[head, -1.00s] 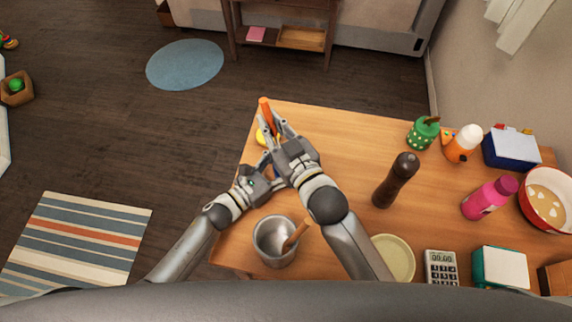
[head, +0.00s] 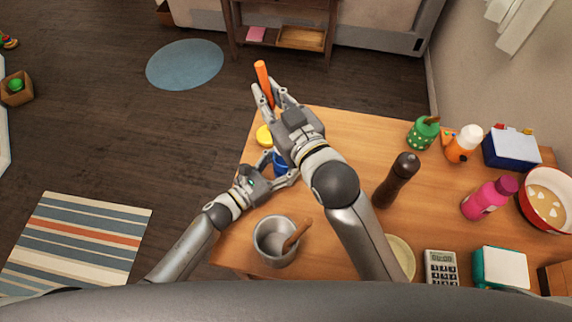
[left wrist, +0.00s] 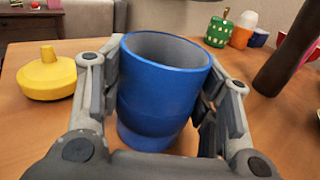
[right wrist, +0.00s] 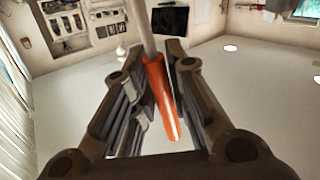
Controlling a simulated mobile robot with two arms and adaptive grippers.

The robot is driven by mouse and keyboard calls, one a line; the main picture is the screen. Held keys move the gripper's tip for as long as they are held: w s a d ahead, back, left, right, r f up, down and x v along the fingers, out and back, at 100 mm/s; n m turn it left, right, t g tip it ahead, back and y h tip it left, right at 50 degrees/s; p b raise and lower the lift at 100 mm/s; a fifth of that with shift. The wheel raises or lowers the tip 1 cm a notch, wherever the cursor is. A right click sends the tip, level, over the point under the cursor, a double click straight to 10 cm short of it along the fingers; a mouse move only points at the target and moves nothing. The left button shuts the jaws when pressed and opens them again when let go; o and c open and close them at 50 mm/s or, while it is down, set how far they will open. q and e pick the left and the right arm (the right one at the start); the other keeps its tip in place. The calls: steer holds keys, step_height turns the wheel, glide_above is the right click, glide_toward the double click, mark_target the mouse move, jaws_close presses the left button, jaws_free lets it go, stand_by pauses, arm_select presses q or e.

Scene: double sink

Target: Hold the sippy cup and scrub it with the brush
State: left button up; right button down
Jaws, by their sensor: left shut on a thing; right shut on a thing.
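The blue sippy cup (head: 280,162) stands upright at the table's left side, partly hidden in the head view. My left gripper (head: 284,176) is shut around it. In the left wrist view the cup (left wrist: 158,95) sits between both fingers, its mouth open and no brush inside. My right gripper (head: 267,97) is shut on the brush, whose orange handle (head: 262,75) sticks up past the fingers. The right wrist view shows the orange handle (right wrist: 161,95) and a grey shaft; the brush's head cannot be made out. A yellow lid (left wrist: 47,76) lies beside the cup; it also shows in the head view (head: 264,136).
A grey pot (head: 268,240) with a wooden-handled tool stands at the near left. A pink bottle (head: 489,198), green shaker (head: 423,133) and calculator (head: 441,267) are farther right. The table's middle is fairly clear.

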stand_by(0.4)
arm_select(q)
steer(key=o, duration=1.2)
steer(key=shift+c, duration=0.2)
steer(key=v, duration=1.2)
steer(key=shift+s, duration=0.1)
